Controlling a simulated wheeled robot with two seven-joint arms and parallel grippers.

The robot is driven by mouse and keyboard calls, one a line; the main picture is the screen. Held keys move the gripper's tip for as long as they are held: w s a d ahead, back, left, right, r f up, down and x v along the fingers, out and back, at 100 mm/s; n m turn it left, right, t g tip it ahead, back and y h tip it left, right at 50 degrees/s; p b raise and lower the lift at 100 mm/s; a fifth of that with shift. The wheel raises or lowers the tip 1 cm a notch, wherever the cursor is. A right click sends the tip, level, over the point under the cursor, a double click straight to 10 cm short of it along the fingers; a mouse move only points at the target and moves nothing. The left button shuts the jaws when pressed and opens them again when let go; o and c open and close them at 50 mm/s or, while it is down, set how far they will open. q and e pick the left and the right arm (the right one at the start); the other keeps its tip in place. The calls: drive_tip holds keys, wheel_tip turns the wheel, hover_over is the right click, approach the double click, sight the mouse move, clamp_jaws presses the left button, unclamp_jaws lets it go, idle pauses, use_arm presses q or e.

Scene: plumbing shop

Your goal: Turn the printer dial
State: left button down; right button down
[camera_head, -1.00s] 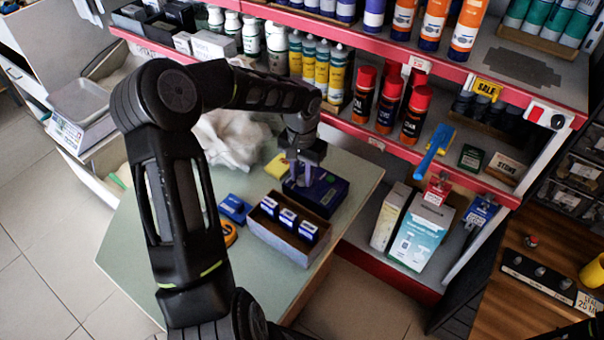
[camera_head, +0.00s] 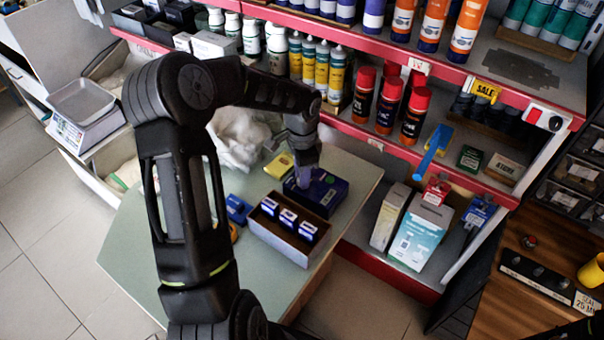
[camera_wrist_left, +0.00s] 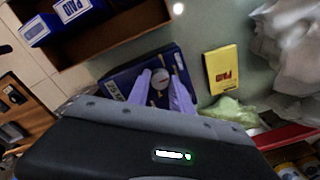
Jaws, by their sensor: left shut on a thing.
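The printer (camera_head: 328,192) is a dark blue box lying on the green table; it also shows in the left wrist view (camera_wrist_left: 122,80). Its dial (camera_wrist_left: 161,78) is a small round pale knob with a red mark, seen in the left wrist view. In the head view my gripper hides the dial. My left gripper (camera_head: 303,181) points down onto the printer. Its two purple fingers (camera_wrist_left: 163,82) stand on either side of the dial and are shut on it. My right gripper is not in view.
A box with blue stamp pads (camera_head: 285,240) stands just in front of the printer on the green table (camera_head: 150,240). A yellow pad (camera_head: 279,166) lies behind, near a crumpled white bag (camera_head: 238,138). Shelves with cans (camera_head: 388,107) rise behind the table.

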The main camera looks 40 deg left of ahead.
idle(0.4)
use_arm(q)
drive_tip(key=c, duration=1.1)
unclamp_jaws()
drive_tip(key=shift+c, duration=0.2)
wheel_tip(320, 180, up, 8)
drive_tip(key=shift+f+b, duration=0.1)
drive_tip(key=shift+b, duration=0.35)
